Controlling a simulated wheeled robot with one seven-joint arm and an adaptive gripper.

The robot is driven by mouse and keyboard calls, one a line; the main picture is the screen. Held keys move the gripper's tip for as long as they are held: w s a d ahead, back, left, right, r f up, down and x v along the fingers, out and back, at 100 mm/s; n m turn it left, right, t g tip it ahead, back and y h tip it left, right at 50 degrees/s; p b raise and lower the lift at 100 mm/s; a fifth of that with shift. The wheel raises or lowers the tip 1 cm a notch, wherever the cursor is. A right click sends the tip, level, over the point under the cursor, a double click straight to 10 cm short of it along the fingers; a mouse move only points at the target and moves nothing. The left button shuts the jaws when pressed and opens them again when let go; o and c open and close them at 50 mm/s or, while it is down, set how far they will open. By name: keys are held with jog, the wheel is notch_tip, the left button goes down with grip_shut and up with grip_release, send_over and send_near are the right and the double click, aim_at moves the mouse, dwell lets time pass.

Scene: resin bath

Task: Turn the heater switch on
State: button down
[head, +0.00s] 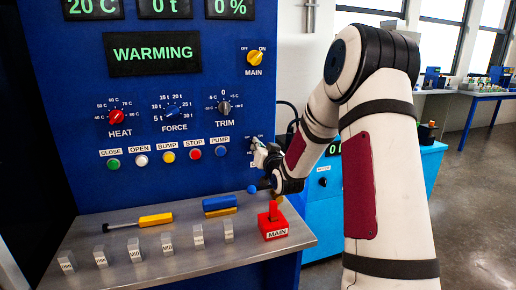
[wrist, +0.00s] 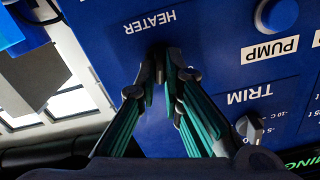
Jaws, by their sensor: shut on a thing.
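The heater switch sits on the blue panel under the HEATER label (wrist: 150,19) in the wrist view. My gripper (wrist: 160,62) has its fingertips closed around the switch, and they hide nearly all of it. In the head view my gripper (head: 260,153) is against the right edge of the panel, below the MAIN knob, and covers the switch there too. I cannot tell which way the switch points.
The blue panel (head: 185,90) carries a WARMING display (head: 154,53), a yellow MAIN knob (head: 254,58) turned toward ON, a TRIM knob (head: 223,107) and several buttons. Below, a grey shelf (head: 130,225) holds a red MAIN block (head: 271,221), a yellow-handled tool (head: 155,219) and several small metal blocks.

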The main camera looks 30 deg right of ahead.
jog(key=m, duration=0.5)
jog(key=shift+d+f+m, duration=0.1)
jog(key=shift+m, duration=0.2)
dwell(0.4)
jog(key=c, duration=1.7)
grip_release()
jog(key=shift+s, duration=0.1)
jog(key=v, duration=1.2)
